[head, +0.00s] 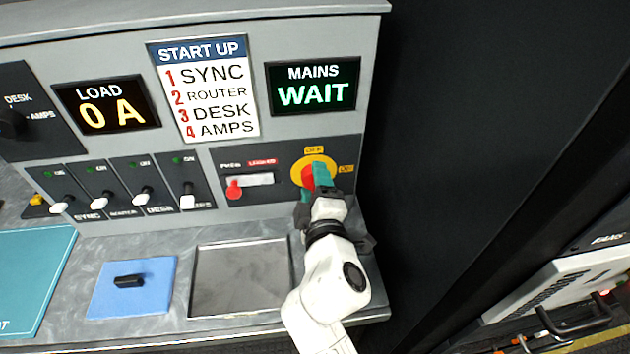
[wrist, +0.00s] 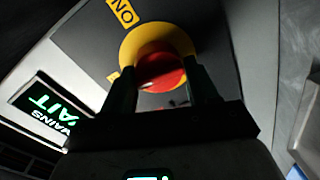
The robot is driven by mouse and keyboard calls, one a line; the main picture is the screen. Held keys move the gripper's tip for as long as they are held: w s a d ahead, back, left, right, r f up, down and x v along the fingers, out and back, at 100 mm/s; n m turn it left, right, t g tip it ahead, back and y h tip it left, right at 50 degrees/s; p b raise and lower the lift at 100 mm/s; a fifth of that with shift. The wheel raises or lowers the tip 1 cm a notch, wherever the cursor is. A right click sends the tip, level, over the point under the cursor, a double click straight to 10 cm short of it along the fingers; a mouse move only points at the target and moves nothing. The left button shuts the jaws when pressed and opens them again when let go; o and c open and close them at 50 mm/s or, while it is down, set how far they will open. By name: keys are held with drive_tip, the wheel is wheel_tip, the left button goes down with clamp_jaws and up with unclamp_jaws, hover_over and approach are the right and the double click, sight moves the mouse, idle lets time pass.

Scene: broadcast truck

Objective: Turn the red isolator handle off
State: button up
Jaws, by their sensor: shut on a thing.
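The red isolator handle (head: 308,176) sits on a round yellow plate (head: 299,165) at the right end of the grey panel. In the wrist view the red handle (wrist: 158,70) shows between my two fingers, in front of the yellow plate (wrist: 172,34). My gripper (head: 322,178) is shut on the handle, its teal fingertips covering part of it. Yellow labels sit above and to the right of the plate in the head view. The handle's exact angle is partly hidden by my fingers.
The mains display (head: 312,86) reads WAIT and the load display (head: 107,104) reads 0 A. A red tag (head: 234,190) and several switches (head: 142,195) lie left of the handle. Below are a metal tray (head: 240,309) and a blue mat (head: 107,297) with a black piece (head: 129,281).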

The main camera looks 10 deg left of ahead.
drive_tip(key=shift+w+d+r+n, duration=0.1)
drive_tip(key=shift+r+n, duration=0.05)
drive_tip(key=shift+n, duration=0.75)
drive_tip(key=o, duration=1)
drive_tip(key=v, duration=1)
drive_tip(key=shift+s, duration=0.5)
